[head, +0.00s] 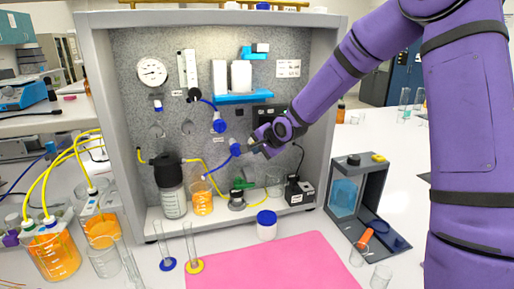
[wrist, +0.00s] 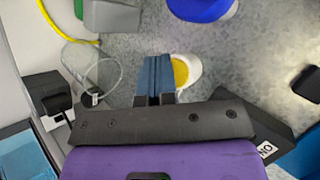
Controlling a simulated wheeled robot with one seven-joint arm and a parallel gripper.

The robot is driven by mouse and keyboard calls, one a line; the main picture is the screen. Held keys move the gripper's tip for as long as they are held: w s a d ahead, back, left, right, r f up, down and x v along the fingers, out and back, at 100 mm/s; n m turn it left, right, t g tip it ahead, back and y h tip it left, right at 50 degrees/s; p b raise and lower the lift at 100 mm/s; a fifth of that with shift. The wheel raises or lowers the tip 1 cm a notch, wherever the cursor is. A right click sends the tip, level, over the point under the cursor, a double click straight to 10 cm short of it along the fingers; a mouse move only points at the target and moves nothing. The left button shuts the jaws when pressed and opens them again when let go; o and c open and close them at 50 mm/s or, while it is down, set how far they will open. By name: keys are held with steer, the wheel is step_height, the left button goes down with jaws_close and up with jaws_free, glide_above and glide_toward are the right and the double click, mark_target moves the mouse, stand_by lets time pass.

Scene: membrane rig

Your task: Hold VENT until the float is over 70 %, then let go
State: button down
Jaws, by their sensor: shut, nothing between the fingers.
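My gripper (head: 254,147) is at the rig panel in the head view, right of a blue fitting. In the wrist view its two blue-grey fingers (wrist: 155,75) are shut together with nothing between them. A round yellow button in a pale ring (wrist: 182,72) lies just right of and partly behind the fingertips. I cannot read a VENT label on it, nor tell whether the fingers touch it. A narrow upright gauge tube (head: 188,68) stands on the upper panel. Its float and scale are too small to read.
A round dial (head: 152,72) and a blue shelf (head: 242,97) are on the panel. A dark bottle (head: 172,188), an orange beaker (head: 202,199) and a small black device (head: 299,191) stand below. A pink mat (head: 275,265) lies in front. A blue part (wrist: 200,8) is near the fingers.

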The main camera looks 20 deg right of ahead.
steer(key=shift+s, duration=0.1)
stand_by(0.7)
steer(key=shift+s, duration=0.85)
steer(key=shift+s, duration=2.5)
steer(key=shift+r, duration=0.1)
steer(key=s+d+r+n+g+h, duration=0.1)
steer(key=s+d+r+n+h, duration=0.2)
steer(key=s+r, duration=0.4)
steer(key=s+d+r+n+g+h, duration=0.1)
steer(key=s+d+r+n+h, duration=0.2)
steer(key=s, duration=0.6)
steer(key=s+r+n+g+y, duration=0.1)
steer(key=s+r+n, duration=0.1)
steer(key=s, duration=0.7)
steer(key=s+d+r+n+y, duration=0.1)
steer(key=s+r+n, duration=0.2)
steer(key=s, duration=0.7)
steer(key=shift+s+d+r+g, duration=0.15)
steer(key=shift+s+r+g, duration=0.05)
steer(key=shift+r+g, duration=0.25)
